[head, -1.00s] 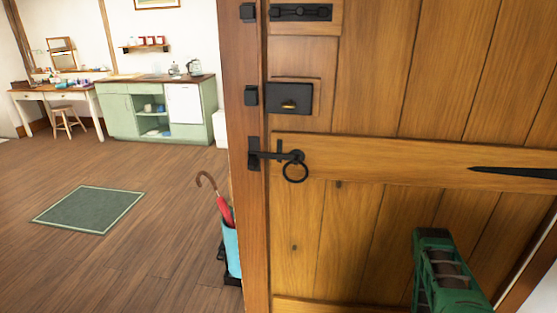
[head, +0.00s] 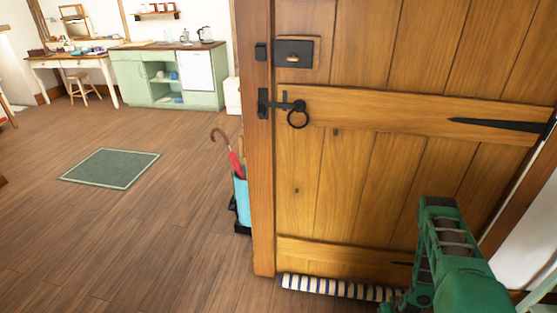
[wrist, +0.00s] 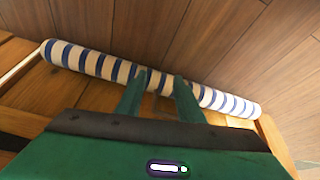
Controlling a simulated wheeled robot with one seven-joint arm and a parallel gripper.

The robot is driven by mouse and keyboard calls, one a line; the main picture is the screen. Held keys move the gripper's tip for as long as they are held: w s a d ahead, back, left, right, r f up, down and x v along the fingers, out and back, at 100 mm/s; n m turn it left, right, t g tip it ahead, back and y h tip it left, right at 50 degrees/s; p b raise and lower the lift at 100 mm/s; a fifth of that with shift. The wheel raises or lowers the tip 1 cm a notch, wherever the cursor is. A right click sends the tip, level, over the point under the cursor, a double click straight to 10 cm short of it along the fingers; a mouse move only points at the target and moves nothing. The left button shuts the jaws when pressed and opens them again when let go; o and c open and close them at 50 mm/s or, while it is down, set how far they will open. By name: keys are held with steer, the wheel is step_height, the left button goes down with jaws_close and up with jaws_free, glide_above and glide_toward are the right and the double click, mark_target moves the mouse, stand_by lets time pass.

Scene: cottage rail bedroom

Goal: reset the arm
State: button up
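My green arm (head: 450,250) shows at the lower right of the head view, in front of the wooden door; its gripper end cannot be made out there. In the wrist view my gripper (wrist: 160,78) has its two green fingers apart, with nothing seen held between them. A blue-and-white striped roll (wrist: 90,62) lies beyond the fingertips, running across the picture. Whether the fingers touch it cannot be told. The roll also shows along the foot of the door in the head view (head: 325,287).
The plank door (head: 350,200) with black latch and ring (head: 297,117) fills the right. A blue umbrella stand (head: 242,200) is just left of its edge. Open wooden floor with a green mat (head: 110,168) lies left; a green cabinet (head: 150,80) and desk stand behind.

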steer(key=w+d+r, duration=0.2)
steer(key=w+r, duration=0.1)
steer(key=r, duration=0.5)
steer(key=w+d+r+g, duration=0.1)
steer(key=w+d+r, duration=0.15)
steer(key=r, duration=0.65)
steer(key=w+d+r, duration=0.1)
steer(key=w+r, duration=0.3)
steer(key=r, duration=0.4)
step_height(320, 180, up, 23)
steer(key=s+a+m+g, duration=0.1)
steer(key=s+a+m, duration=0.1)
steer(key=s, duration=0.1)
steer(key=s+a+r+m+g, duration=0.1)
steer(key=s+a+r, duration=0.2)
steer(key=s+r, duration=0.55)
steer(key=s+a+r+m+g, duration=0.1)
steer(key=s+a+r, duration=0.35)
steer(key=r, duration=0.65)
steer(key=s+a+r+m, duration=0.1)
steer(key=s+a+r, duration=0.2)
steer(key=s, duration=0.6)
steer(key=s+a+r, duration=0.4)
steer(key=s+a, duration=0.1)
steer(key=s, duration=0.4)
steer(key=shift+s+r+m+y, duration=0.3)
steer(key=shift+s+m+y, duration=0.1)
